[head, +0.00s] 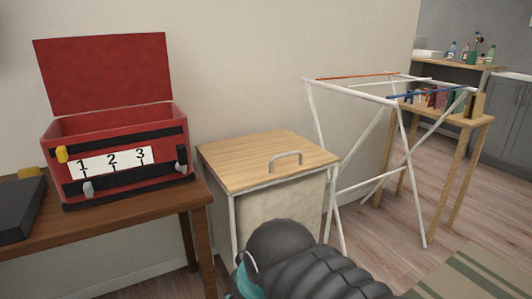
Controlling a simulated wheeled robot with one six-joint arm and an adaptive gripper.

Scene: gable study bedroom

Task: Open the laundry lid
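The laundry box stands against the wall in the middle of the head view. Its wooden lid (245,160) lies flat and shut on top. A grey bar handle (286,159) sits near the lid's right front edge. The box's beige side (270,210) shows below, inside a light frame. A dark, ribbed part of my arm rises at the bottom centre and covers the lower front of the box. My gripper's fingers do not show, and nothing is seen touching the handle.
A wooden table (130,230) at left holds an open red box (115,150) and a black object (20,208). A white drying rack (400,130) stands close to the laundry box's right. Behind it is a small wooden table (458,118). Open floor (395,265) lies at front right.

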